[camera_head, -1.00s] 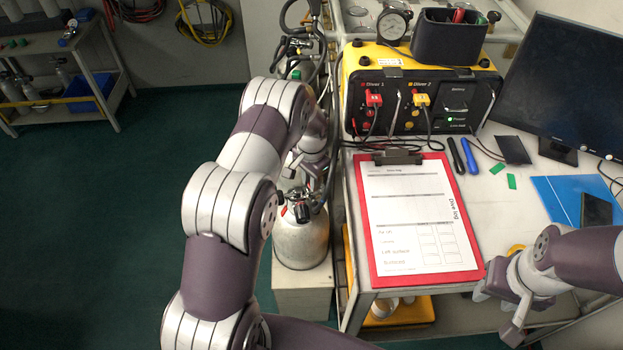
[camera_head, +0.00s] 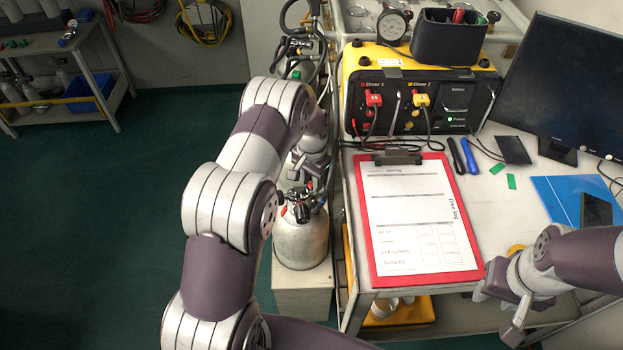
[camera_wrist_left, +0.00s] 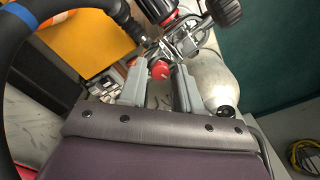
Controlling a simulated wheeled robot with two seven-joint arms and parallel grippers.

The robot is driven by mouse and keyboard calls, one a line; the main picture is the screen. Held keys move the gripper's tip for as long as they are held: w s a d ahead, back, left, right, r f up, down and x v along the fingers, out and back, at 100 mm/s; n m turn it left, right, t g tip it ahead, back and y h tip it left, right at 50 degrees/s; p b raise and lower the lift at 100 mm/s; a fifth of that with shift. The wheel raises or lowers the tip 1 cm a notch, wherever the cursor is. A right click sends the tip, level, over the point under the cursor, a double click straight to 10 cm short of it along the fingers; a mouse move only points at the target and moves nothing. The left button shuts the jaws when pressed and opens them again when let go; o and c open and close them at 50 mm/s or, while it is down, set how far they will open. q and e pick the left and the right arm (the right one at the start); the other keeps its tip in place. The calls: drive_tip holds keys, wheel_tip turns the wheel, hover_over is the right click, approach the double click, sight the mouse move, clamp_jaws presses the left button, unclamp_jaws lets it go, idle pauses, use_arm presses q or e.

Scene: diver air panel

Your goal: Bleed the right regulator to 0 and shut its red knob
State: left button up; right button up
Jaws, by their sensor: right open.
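A regulator (camera_head: 300,204) with black parts and red bits sits on top of a pale cylinder (camera_head: 300,243) left of the table. My left gripper (camera_head: 303,172) is just above it, partly hidden by my own arm. In the left wrist view, a red knob (camera_wrist_left: 160,69) shows between the tips of its two separated fingers. I cannot tell whether they touch it. Black knobs (camera_wrist_left: 228,12) and metal fittings lie beyond, with the cylinder (camera_wrist_left: 215,75) at right. No gauge reading is legible. My right gripper (camera_head: 500,303) is open and empty by the table's front edge.
A black hose (camera_wrist_left: 50,60) with a blue band curves close by at the left of the wrist view. The green floor (camera_head: 100,230) at left is clear.

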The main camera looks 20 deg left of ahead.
use_arm(q)
wheel_tip(320, 180, up, 13)
drive_tip(key=shift+f+b, duration=0.15)
drive_tip(key=shift+b, duration=0.15)
